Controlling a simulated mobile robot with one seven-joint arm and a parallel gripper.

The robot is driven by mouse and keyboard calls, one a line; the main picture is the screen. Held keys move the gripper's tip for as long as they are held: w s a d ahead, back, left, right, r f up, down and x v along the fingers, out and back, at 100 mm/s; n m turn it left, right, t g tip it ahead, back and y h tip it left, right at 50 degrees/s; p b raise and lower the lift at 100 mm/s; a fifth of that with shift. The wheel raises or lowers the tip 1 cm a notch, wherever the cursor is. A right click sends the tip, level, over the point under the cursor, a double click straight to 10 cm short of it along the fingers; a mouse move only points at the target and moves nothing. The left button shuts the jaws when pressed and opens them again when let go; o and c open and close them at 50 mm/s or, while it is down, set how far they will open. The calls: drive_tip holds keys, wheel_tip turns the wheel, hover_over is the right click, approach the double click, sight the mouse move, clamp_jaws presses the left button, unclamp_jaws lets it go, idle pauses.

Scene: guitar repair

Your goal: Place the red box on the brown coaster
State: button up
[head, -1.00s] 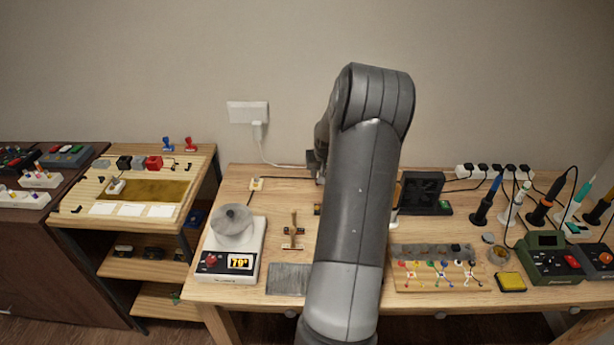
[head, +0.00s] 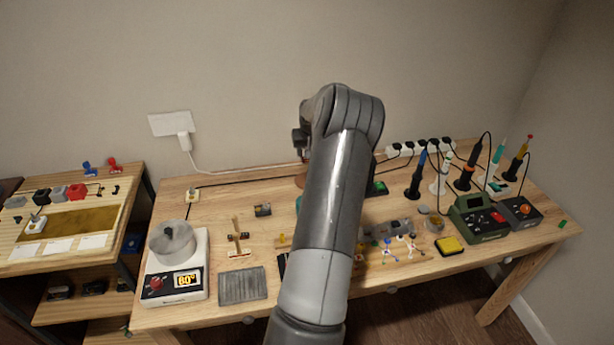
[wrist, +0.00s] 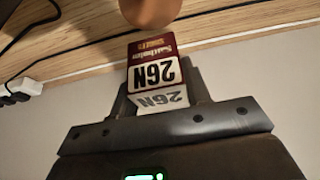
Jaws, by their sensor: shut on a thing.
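In the wrist view, the red box (wrist: 152,72), with a white label reading 26N, sits between the fingers of my gripper (wrist: 160,92), which is shut on it. A round brown thing, which looks like the brown coaster (wrist: 150,10), is at the top edge of that view, just beyond the box's far end and partly cut off. I cannot tell whether they touch. In the head view, a bit of brown (head: 301,181) shows beside my arm at the back of the table. My arm hides the box there.
A scale-like device (head: 178,265) and a grey pad (head: 242,286) are at the table's left. Soldering tools (head: 466,172), a power strip (head: 420,148) and a green station (head: 478,222) are at the right. A cable (wrist: 30,35) crosses the wood in the wrist view.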

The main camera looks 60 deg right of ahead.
wheel_tip(320, 180, down, 9)
drive_tip(key=shift+r, duration=0.1)
idle(0.3)
drive_tip(key=o, duration=1.1)
drive_tip(key=shift+f, duration=0.2)
drive_tip(key=shift+c, duration=0.2)
drive_tip(key=shift+r, duration=0.1)
